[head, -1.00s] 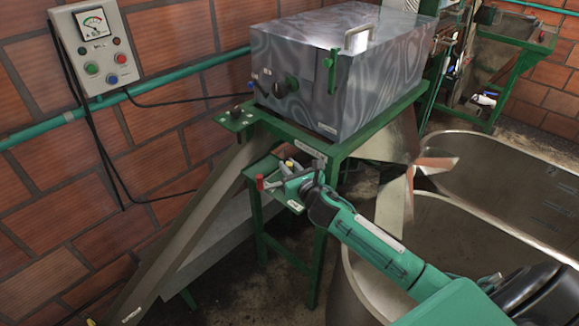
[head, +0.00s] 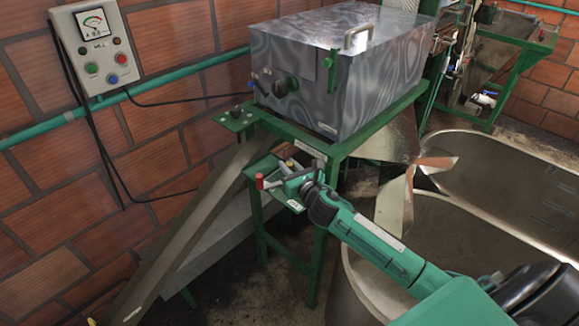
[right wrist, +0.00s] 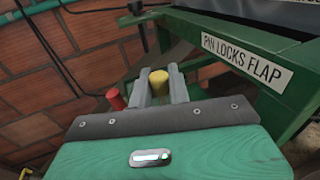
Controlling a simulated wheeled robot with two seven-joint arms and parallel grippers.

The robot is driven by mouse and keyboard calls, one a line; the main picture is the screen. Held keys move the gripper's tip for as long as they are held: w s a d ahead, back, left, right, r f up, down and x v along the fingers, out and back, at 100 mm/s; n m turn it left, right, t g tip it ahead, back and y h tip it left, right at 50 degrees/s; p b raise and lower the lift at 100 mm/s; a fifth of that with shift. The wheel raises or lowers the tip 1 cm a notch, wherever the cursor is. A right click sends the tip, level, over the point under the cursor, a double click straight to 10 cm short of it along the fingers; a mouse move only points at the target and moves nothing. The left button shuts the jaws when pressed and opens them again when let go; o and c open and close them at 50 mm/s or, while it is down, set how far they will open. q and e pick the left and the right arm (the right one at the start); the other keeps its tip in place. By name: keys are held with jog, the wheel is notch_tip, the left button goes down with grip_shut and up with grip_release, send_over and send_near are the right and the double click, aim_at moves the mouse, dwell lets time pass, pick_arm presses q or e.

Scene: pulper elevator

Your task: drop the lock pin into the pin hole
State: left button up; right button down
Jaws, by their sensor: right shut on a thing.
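My right gripper (head: 285,178) is at the small green shelf under the machine's front edge. In the right wrist view its two grey fingers (right wrist: 162,90) are shut on a yellow-topped piece (right wrist: 158,82), which I take to be the lock pin. Its yellow top also shows in the head view (head: 289,163); its lower part is hidden by the fingers and gripper body. I cannot make out the pin hole for certain. A label reading "PIN LOCKS FLAP" (right wrist: 247,60) is on the green frame to the right. My left gripper is not in view.
A red knob (head: 260,182) stands left of my gripper; it also shows in the right wrist view (right wrist: 116,99). A sloping metal chute (head: 205,215) runs down left. A green plate (head: 237,116) sits above it. A large steel tank (head: 437,225) is at right.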

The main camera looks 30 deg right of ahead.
jog(key=shift+p, duration=0.35)
dwell(0.6)
jog(key=shift+f+b, duration=2.05)
jog(key=shift+f, duration=0.5)
jog(key=c, duration=1.2)
grip_release()
jog(key=shift+c, duration=0.2)
jog(key=shift+s, duration=0.1)
jog(key=s+b, duration=0.3)
jog(key=s, duration=1)
jog(key=shift+s+r, duration=0.3)
jog(key=shift+r, duration=0.1)
